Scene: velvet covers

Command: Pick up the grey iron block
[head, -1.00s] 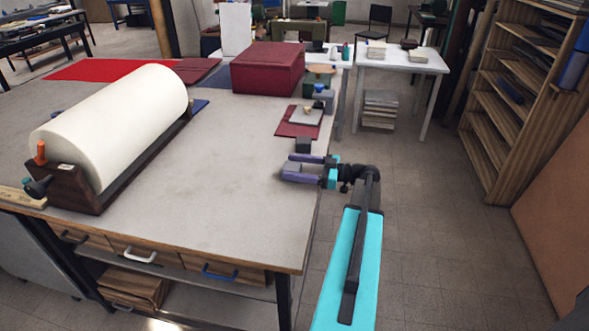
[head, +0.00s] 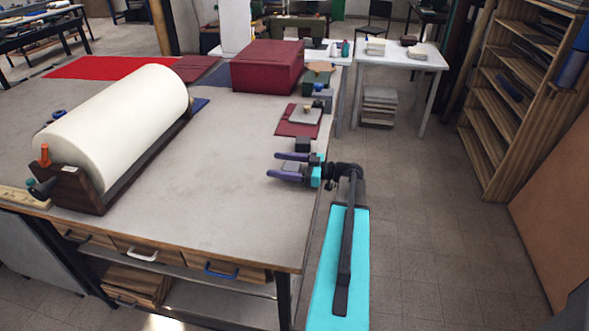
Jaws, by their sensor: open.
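A small grey block (head: 291,166), which looks like the grey iron block, sits on the workbench near its right edge. My gripper (head: 273,164) is open and reaches in from the right, low over the bench. Its two purple fingers lie on the far and near sides of the block, which is partly hidden between them. I cannot tell whether either finger touches it. A darker block (head: 303,144) stands just beyond the far finger.
A grey slab (head: 306,116) lies on a dark red cloth (head: 289,127) farther back. A dark red box (head: 267,68) stands behind. A large cream roll (head: 120,125) in a wooden cradle is at left. The bench top (head: 205,205) in the middle is clear.

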